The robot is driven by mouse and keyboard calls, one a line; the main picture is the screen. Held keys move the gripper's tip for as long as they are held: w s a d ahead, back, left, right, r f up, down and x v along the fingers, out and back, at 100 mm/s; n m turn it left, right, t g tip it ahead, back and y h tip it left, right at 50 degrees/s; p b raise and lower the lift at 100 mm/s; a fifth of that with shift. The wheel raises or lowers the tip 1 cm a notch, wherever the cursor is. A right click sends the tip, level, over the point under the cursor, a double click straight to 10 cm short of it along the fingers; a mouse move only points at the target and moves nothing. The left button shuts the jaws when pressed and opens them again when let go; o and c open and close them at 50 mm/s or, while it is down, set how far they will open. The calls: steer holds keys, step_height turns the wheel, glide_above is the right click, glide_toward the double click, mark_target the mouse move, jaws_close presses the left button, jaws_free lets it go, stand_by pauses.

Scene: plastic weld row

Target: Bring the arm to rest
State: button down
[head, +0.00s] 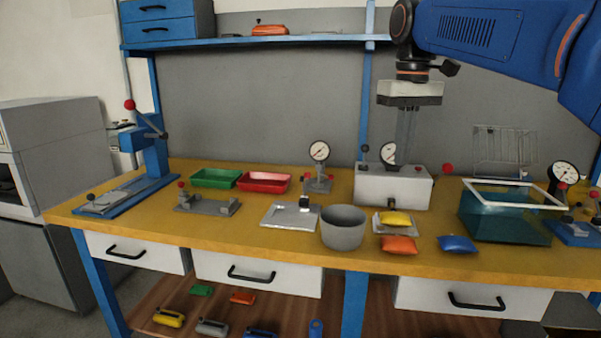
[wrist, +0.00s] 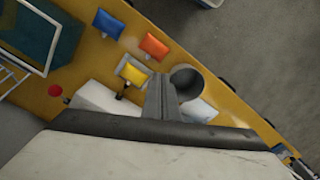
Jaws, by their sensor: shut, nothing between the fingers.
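My gripper (head: 405,138) hangs from my blue arm at the upper right of the head view, pointing down. Its fingers are shut with nothing between them. It is above the workbench (head: 262,227), in front of the grey back panel and over or near the white box with a dial gauge (head: 393,187); the exact gap is hard to tell. In the wrist view the shut fingers (wrist: 160,98) reach up from the bottom, between a yellow pouch (wrist: 134,70) and a grey pot (wrist: 186,82).
On the bench are the grey pot (head: 343,233), an orange pouch (head: 398,245), a blue pouch (head: 457,244), a teal tank (head: 500,221), green (head: 215,178) and red (head: 263,182) trays, and a blue lever press (head: 154,150). A shelf (head: 260,42) runs behind, left of my arm.

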steer(key=s+d+f+m+t, duration=0.1)
steer(key=s+d+f+t, duration=0.1)
steer(key=s+f, duration=1)
steer(key=s+d+f+m+t, duration=0.2)
steer(key=s+d+f, duration=0.3)
steer(key=s+f, duration=0.7)
step_height(320, 180, down, 6)
steer(key=shift+s+f+m, duration=0.1)
steer(key=shift+s+m, duration=0.15)
steer(key=shift+m, duration=0.05)
